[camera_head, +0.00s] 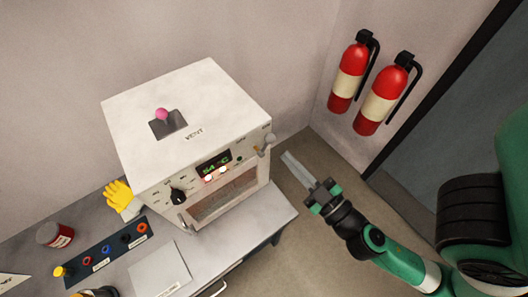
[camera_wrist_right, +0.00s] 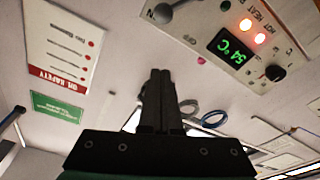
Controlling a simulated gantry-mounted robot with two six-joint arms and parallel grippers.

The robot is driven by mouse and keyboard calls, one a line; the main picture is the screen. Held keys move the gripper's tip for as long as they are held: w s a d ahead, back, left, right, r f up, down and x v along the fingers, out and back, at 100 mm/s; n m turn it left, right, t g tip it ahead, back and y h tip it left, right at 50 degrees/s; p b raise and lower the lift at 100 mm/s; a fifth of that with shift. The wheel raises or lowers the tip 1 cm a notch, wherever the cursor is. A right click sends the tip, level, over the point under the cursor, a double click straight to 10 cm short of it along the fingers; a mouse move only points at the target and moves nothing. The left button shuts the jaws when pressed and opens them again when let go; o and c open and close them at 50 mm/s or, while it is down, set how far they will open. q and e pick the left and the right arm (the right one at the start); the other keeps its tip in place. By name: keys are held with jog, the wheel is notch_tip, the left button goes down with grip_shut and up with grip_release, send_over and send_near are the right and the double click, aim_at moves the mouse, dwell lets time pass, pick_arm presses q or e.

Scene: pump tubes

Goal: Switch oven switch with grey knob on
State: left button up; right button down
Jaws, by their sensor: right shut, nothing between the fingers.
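The oven (camera_head: 190,125) is a white box on the bench, with its control panel on the front. The switch with the grey knob (camera_head: 270,138) sticks out at the panel's right end, and the grey knob also shows at the top of the right wrist view (camera_wrist_right: 162,12). My right gripper (camera_head: 287,157) is shut and empty, just right of the switch and apart from it. Its closed fingers (camera_wrist_right: 160,75) also show in the right wrist view. The green display (camera_head: 213,167) reads 54 °C, with two lit lamps beside it. My left gripper is out of view.
A black knob (camera_head: 178,195) sits on the panel's left. A pink knob (camera_head: 162,114) stands on the oven top. Two fire extinguishers (camera_head: 380,100) hang on the right wall.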

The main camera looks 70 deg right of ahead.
jog(key=r, duration=0.2)
send_over(270, 138)
jog(key=a, duration=0.2)
jog(key=f, duration=0.4)
jog(key=shift+s+d+f, duration=0.15)
jog(key=shift+s+d, duration=0.15)
jog(key=shift+d, duration=0.05)
jog(key=shift+s+d+f+m+h+p, duration=0.1)
jog(key=shift+s+d+m+h+p, duration=0.15)
jog(key=shift+m, duration=0.35)
jog(key=shift+s+d+f+m+h+p, duration=0.1)
jog(key=shift+s+d+m+p, duration=0.15)
jog(key=shift+m, duration=0.35)
jog(key=shift+s+d+f+m, duration=0.1)
jog(key=shift+d+f+m, duration=0.2)
jog(key=shift+m, duration=0.5)
jog(key=shift+r, duration=0.1)
